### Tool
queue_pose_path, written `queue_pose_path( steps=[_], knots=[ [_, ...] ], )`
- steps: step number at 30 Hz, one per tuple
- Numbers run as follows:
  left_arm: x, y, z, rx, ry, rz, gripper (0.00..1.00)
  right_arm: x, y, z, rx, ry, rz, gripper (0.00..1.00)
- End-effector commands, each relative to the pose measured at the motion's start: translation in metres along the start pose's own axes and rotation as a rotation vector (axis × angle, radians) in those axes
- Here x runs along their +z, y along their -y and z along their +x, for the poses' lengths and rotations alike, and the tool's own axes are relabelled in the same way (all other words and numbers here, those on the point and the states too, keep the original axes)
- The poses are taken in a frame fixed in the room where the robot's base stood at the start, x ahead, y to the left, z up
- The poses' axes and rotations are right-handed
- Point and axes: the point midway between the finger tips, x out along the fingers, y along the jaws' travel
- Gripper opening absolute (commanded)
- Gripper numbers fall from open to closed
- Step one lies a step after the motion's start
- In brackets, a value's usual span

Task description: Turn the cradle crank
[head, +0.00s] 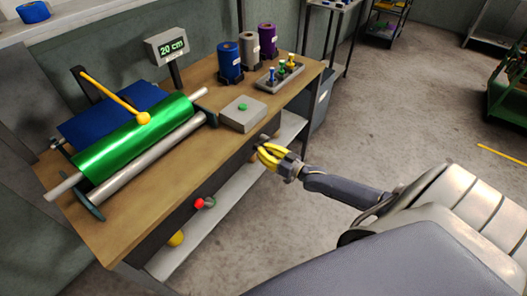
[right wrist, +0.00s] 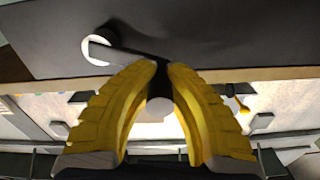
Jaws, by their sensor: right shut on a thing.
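A crank is on the front face of the bench, close under the worktop. In the right wrist view its pale round hub (right wrist: 97,50) and dark arm (right wrist: 135,58) show, and its pale grip (right wrist: 160,106) lies between my yellow fingers. My right gripper (head: 268,155) is shut on the crank's grip; it also shows in the right wrist view (right wrist: 161,85). In the head view the fingers hide most of the crank. A shiny green foil roll (head: 140,137) lies on the cradle at the bench's left, beside a grey roller (head: 150,155). My left gripper is not in view.
A yellow lever with a ball end (head: 143,118) is above the roll. A grey box with a green button (head: 243,113), a "20 cm" display (head: 168,46) and several foil spools stand on the bench (head: 165,190). A red knob (head: 199,203) is lower on its front.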

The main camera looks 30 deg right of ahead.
Motion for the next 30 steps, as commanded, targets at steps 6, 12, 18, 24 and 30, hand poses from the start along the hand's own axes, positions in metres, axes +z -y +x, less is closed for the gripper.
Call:
queue_pose_path(
  steps=[6,12,18,24,30],
  knots=[
    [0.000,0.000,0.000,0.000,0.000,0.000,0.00,-0.008,-0.002,0.000,-0.002,-0.001,0.092,0.00],
    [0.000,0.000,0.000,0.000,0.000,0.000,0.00,-0.013,-0.003,0.000,-0.001,-0.001,0.157,0.00],
    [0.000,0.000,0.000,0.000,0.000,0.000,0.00,-0.013,-0.004,0.000,0.000,-0.001,0.156,0.00],
    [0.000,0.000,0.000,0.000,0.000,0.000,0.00,-0.012,-0.004,0.000,0.000,-0.001,0.155,0.32],
    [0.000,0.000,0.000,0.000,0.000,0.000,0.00,-0.012,-0.003,0.000,0.000,0.000,0.155,0.45]
  ],
)
